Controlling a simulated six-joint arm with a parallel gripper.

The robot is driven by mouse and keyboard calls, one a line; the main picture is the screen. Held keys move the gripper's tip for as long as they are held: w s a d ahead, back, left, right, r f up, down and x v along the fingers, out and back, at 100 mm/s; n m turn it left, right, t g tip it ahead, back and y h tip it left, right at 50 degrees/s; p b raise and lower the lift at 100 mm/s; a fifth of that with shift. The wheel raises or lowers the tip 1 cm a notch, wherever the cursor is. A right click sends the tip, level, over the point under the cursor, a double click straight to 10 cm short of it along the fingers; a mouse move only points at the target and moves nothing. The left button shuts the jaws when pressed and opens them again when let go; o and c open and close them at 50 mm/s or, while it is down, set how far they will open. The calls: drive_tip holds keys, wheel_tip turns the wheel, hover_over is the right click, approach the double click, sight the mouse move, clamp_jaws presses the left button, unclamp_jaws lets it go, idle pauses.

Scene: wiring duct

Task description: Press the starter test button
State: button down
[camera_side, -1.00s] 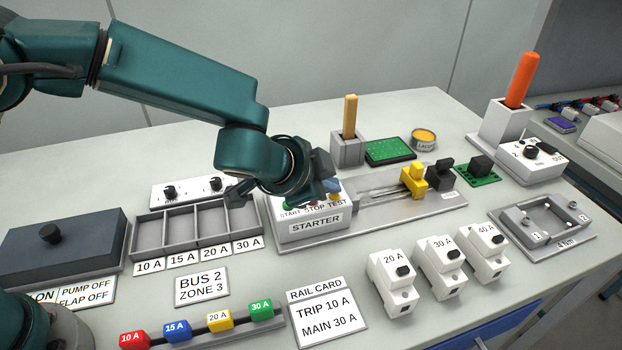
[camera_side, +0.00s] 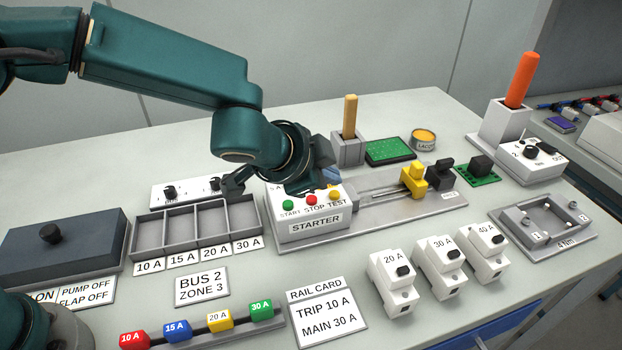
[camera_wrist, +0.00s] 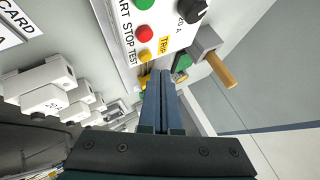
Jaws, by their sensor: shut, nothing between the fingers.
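The white starter box (camera_side: 317,223) stands mid-table with a row of green START, red STOP and yellow TEST buttons. The yellow test button (camera_side: 334,195) is in plain sight, just in front of and below my fingertips. In the wrist view the test button (camera_wrist: 145,56) lies just left of the finger ends. My gripper (camera_side: 331,175) is shut and empty, its blue fingers held above the box's back right part, seemingly clear of the button. The fingers (camera_wrist: 160,76) run side by side in the wrist view. The button's travel cannot be told.
A rail with a yellow block (camera_side: 413,176) extends right of the starter. A grey holder with a wooden handle (camera_side: 350,117) stands behind. A divided tray (camera_side: 197,228) lies to the left, and white breakers (camera_side: 441,268) stand in front right.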

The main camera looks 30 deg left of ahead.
sight(328, 200)
drive_tip(key=shift+r, duration=2.4)
drive_tip(key=a+r+n+t, duration=0.2)
drive_tip(key=a+r, duration=0.5)
drive_tip(key=r, duration=0.1)
drive_tip(key=s+a+r+n+y, duration=0.2)
drive_tip(key=s+a+r+n, duration=0.15)
drive_tip(key=s+a, duration=0.35)
drive_tip(key=s+a+f+n+g, duration=0.2)
drive_tip(key=s+f, duration=0.3)
drive_tip(key=s, duration=0.3)
drive_tip(key=s+a+f+n+g, duration=0.1)
drive_tip(key=s+f+n+g, duration=0.2)
drive_tip(key=s, duration=0.6)
drive_tip(key=shift+s+a+f+h, duration=0.3)
drive_tip(key=shift+a+f, duration=0.1)
drive_tip(key=shift+f, duration=0.45)
